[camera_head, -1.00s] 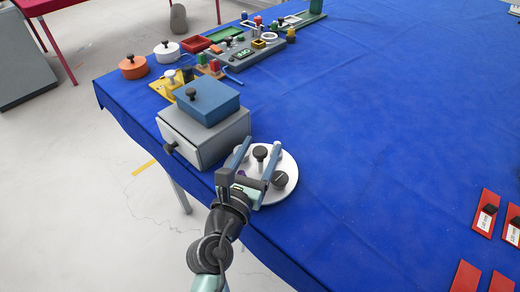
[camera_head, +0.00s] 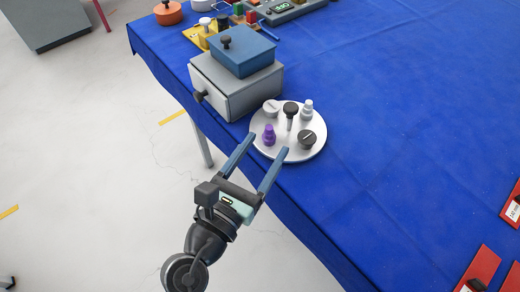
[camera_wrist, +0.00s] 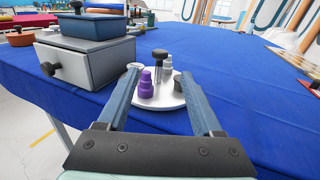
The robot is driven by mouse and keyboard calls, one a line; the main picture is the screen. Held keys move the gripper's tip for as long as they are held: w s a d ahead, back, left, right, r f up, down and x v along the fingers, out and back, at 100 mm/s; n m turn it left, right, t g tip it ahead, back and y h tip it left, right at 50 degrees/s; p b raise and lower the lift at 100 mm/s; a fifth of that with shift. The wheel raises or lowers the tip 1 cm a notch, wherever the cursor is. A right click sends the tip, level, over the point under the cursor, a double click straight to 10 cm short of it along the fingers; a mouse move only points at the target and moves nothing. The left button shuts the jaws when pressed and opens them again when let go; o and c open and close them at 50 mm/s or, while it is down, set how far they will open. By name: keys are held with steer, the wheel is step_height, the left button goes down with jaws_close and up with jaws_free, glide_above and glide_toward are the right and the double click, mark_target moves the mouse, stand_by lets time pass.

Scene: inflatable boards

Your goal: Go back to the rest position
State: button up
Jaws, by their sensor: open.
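My gripper (camera_head: 267,144) is open, its two blue fingers spread apart with nothing between them. The tray carries a purple piece (camera_head: 269,135), a grey piece (camera_head: 307,110), a black-topped post (camera_head: 290,110) and round knobs. In the wrist view the purple piece (camera_wrist: 146,84) and the tray (camera_wrist: 172,102) show beyond and between the fingers, apart from them.
A grey drawer box (camera_head: 236,87) with a blue lidded box (camera_head: 241,51) on top stands left of the tray. The blue-covered table (camera_head: 400,110) is bare to the right, with red plates (camera_head: 482,268) at its near right. Open floor lies at the left.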

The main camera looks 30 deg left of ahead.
steer(key=shift+s, duration=0.45)
steer(key=w+d+r+m+t+h+p, duration=0.1)
steer(key=w+d+r+m+p, duration=0.15)
steer(key=r+m, duration=0.6)
steer(key=w+d+r+m+t+h+p, duration=0.1)
steer(key=w+d+r+m+t, duration=0.25)
steer(key=r, duration=0.75)
steer(key=w+d+r+m+g+h+p, duration=0.1)
steer(key=w+d+r+m+p, duration=0.2)
steer(key=r+m, duration=0.6)
steer(key=s+d+r+m+t+p, duration=0.1)
steer(key=s+d+r+m+t, duration=0.1)
steer(key=r+m, duration=0.3)
steer(key=s+d+r+m+t+y+p, duration=0.1)
steer(key=r+m, duration=0.4)
steer(key=r, duration=0.7)
steer(key=s+d+r+m+t+y+p, duration=0.1)
steer(key=s+d+r+m+t, duration=0.2)
steer(key=r, duration=0.6)
steer(key=s+d+m, duration=0.1)
steer(key=s+m, duration=0.1)
steer(key=shift+s+r+m+p, duration=0.25)
steer(key=shift+r+m+p, duration=0.05)
